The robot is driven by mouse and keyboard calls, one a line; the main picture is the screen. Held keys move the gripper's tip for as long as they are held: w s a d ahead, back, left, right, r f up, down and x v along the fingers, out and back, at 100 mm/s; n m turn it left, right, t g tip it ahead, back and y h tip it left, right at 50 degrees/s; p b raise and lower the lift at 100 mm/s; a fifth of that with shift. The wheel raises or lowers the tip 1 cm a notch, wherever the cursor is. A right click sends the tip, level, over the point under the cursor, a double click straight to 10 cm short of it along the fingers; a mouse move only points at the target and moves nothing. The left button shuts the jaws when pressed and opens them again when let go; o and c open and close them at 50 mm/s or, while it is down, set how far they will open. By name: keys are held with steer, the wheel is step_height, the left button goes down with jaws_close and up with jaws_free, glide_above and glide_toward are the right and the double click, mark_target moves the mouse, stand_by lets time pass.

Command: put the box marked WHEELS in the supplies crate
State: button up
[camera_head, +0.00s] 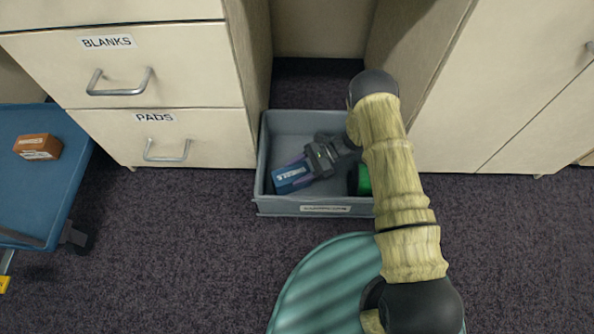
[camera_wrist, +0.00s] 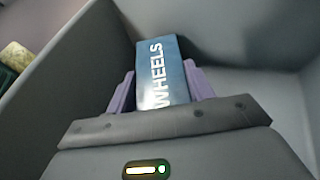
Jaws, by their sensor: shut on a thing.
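The blue box marked WHEELS (camera_head: 291,177) is between the purple fingers of my gripper (camera_head: 305,168), inside the grey crate (camera_head: 264,190) on the floor. In the wrist view the box (camera_wrist: 163,75) shows its white lettering, and a finger of my gripper (camera_wrist: 162,90) lies along each side of it. My gripper is shut on the box. The crate's grey wall (camera_wrist: 65,85) rises close on the left in that view. The crate's front label is too small to read. I cannot tell whether the box touches the crate floor.
A green thing (camera_head: 364,180) shows at the crate's right side, partly hidden by my arm. Drawers marked BLANKS (camera_head: 120,70) and PADS (camera_head: 165,135) stand behind left. A blue cart (camera_head: 40,190) at far left carries an orange-brown box (camera_head: 38,147). Dark carpet is clear left of the crate.

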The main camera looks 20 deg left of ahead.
steer(key=o, duration=1)
steer(key=shift+f, duration=0.1)
steer(key=shift+o, duration=0.2)
steer(key=shift+d+r, duration=0.1)
steer(key=shift+r, duration=0.15)
steer(key=p+v, duration=0.4)
steer(key=v, duration=0.3)
steer(key=shift+w+d, duration=0.1)
